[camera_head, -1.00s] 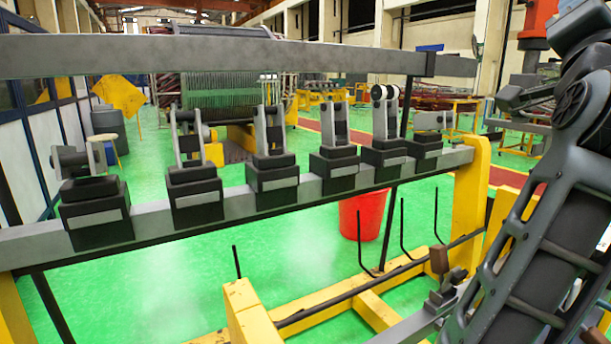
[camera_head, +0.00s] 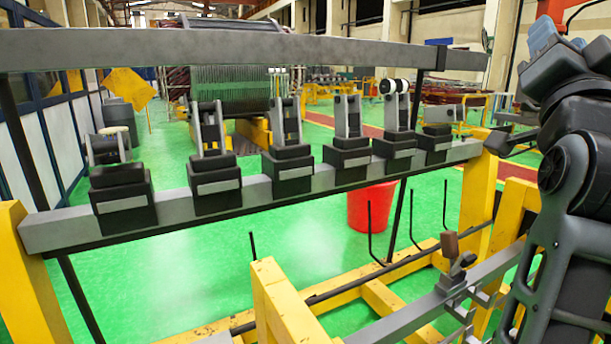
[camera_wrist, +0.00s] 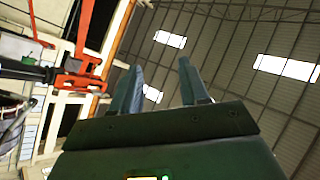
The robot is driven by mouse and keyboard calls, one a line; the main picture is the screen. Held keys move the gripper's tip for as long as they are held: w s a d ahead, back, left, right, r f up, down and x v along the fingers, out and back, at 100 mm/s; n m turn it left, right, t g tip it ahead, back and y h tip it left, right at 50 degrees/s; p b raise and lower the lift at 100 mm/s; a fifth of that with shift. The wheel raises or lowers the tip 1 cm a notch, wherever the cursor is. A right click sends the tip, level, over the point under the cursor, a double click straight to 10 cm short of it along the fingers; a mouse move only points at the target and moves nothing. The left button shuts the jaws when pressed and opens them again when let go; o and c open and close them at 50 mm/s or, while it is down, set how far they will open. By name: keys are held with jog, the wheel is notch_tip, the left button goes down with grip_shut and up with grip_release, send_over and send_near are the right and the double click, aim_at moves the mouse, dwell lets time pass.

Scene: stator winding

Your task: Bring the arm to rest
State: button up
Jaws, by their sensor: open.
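My gripper (camera_wrist: 160,90) shows in the wrist view with its two fingers apart and nothing between them. Behind the fingers are the hall's roof and ceiling lights, so it points upward. In the head view my arm stands folded at the right edge, with the gripper end (camera_head: 553,40) at the upper right. It is apart from the rack and touches nothing that I can see.
A grey rail (camera_head: 265,195) with several black clamp blocks crosses the view on a yellow frame (camera_head: 480,195). A grey upper beam (camera_head: 220,48) runs above it. A red bucket (camera_head: 370,208) stands behind on the green floor. An orange structure (camera_wrist: 82,75) shows in the wrist view.

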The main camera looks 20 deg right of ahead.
jog(key=s+a+f+n+t+y, duration=0.1)
jog(key=a+f+n+y, duration=0.35)
jog(key=f, duration=0.45)
jog(key=s+a+f+n+t+y, duration=0.1)
jog(key=a+f+n+y, duration=0.35)
jog(key=f, duration=0.45)
jog(key=s+a+f+n+t+y, duration=0.1)
jog(key=a+f+n+t+y, duration=0.15)
jog(key=f+n+y, duration=0.5)
jog(key=s+a+f+g+y, duration=0.1)
jog(key=s+a+f+g, duration=0.2)
jog(key=s+a+f, duration=0.2)
jog(key=s+a+f+m+g, duration=0.1)
jog(key=s+a+f+g, duration=0.2)
jog(key=s+f, duration=0.9)
jog(key=s+a, duration=0.2)
jog(key=s, duration=0.6)
jog(key=shift+a+y, duration=0.35)
jog(key=shift+a, duration=0.05)
jog(key=shift+o, duration=0.2)
jog(key=shift+s+a+f+g, duration=0.1)
jog(key=shift+s+g, duration=0.25)
